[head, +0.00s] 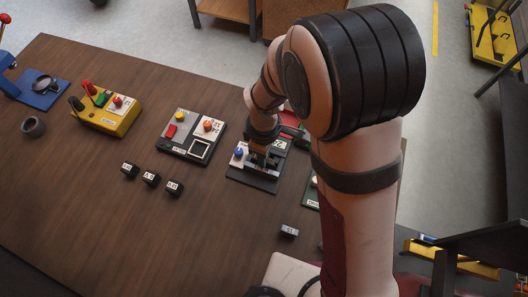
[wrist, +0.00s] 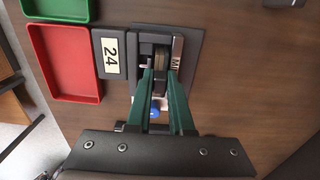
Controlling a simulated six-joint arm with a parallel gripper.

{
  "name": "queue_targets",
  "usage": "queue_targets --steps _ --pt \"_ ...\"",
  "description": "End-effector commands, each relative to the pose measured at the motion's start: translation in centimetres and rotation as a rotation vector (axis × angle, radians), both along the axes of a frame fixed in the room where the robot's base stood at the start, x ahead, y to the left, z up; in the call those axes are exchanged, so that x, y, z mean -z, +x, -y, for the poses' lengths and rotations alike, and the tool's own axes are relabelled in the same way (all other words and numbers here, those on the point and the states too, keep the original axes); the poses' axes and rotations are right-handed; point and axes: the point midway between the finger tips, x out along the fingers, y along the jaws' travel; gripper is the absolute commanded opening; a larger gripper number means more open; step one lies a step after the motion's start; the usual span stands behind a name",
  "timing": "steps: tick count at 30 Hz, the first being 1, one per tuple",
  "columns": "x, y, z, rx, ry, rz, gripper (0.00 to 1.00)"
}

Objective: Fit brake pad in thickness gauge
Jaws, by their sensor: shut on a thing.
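The thickness gauge (head: 252,181) stands on the table on a dark base plate, with a blue knob (head: 239,152) at its left. It also shows in the wrist view (wrist: 193,44), with a pale lettered strip along its slot. My gripper (head: 262,158) is down over the gauge. In the wrist view its green fingers (wrist: 162,72) reach into the slot area, shut on a small piece that I take to be the brake pad (wrist: 159,60). The pad is mostly hidden by the fingers and gauge, and I cannot tell whether it is seated or touching the slot floor.
A block marked 24 (wrist: 110,55), a red tray (wrist: 65,60) and a green tray (wrist: 58,8) sit beside the gauge. A grey panel box (head: 187,133), several small black blocks (head: 151,178) and a yellow box (head: 105,115) stand left.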

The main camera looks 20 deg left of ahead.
Motion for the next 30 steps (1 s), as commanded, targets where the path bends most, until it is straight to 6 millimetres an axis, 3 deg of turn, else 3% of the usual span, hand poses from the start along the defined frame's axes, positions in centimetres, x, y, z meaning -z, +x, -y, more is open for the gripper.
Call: queue_targets --steps 14,15,20,25,30 --pt "0.65 0.0 0.0 0.0 0.0 0.0 0.0" --pt "0.65 0.0 0.0 0.0 0.0 0.0 0.25" --pt "0.65 -0.01 0.0 0.0 0.0 0.0 0.54" --pt "0.65 -0.01 0.0 0.0 0.0 0.0 0.55" --pt "0.65 -0.02 0.01 0.0 0.0 0.0 0.8"
